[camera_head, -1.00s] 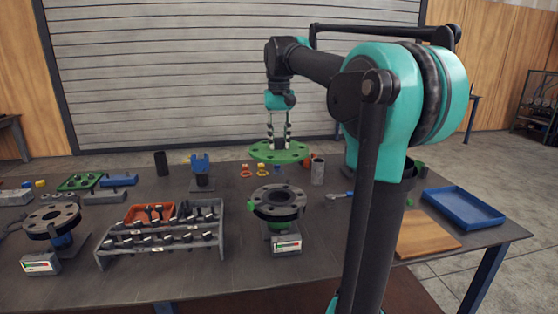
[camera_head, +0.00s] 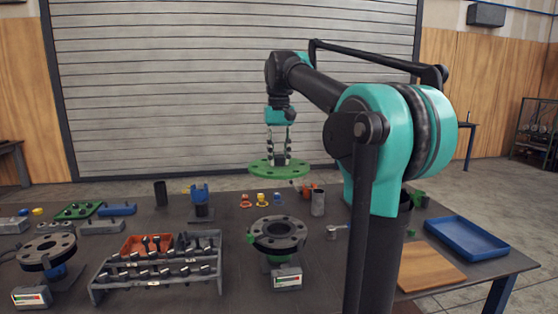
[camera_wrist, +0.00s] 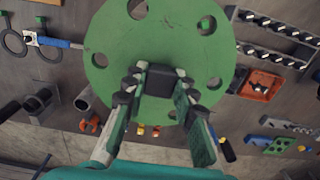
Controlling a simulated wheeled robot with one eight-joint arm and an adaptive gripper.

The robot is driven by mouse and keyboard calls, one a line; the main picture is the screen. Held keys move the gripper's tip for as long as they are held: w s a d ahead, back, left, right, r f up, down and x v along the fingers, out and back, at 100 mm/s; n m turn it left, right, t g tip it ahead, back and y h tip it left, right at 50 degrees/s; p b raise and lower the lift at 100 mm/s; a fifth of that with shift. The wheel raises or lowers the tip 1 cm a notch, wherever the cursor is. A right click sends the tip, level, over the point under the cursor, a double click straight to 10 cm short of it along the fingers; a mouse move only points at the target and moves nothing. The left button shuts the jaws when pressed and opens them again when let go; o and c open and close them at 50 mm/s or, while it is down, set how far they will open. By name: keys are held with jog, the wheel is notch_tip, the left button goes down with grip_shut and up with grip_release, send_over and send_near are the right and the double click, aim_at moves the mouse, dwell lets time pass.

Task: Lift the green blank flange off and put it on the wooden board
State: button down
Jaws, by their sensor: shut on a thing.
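The green blank flange (camera_head: 265,170) is a flat round disc with bolt holes. It hangs level in the air above the table, behind the flanged pipe. My gripper (camera_head: 280,160) is above it, shut on its black central handle; in the wrist view the fingers (camera_wrist: 160,88) are on both sides of that handle, with the flange (camera_wrist: 125,55) filling the middle. The flanged pipe (camera_head: 278,234) shows a grey ring face with bolt holes. The wooden board (camera_head: 428,268) lies at the table's right front, bare, partly behind my arm.
A blue tray (camera_head: 468,240) lies right of the board. A rack of bolts (camera_head: 158,275) and another flange (camera_head: 46,251) stand left of the pipe. A grey cylinder (camera_head: 318,203) stands behind it. A wrench shows in the wrist view (camera_wrist: 52,42).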

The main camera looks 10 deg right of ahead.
aim_at(279, 155)
jog(key=shift+r, duration=2)
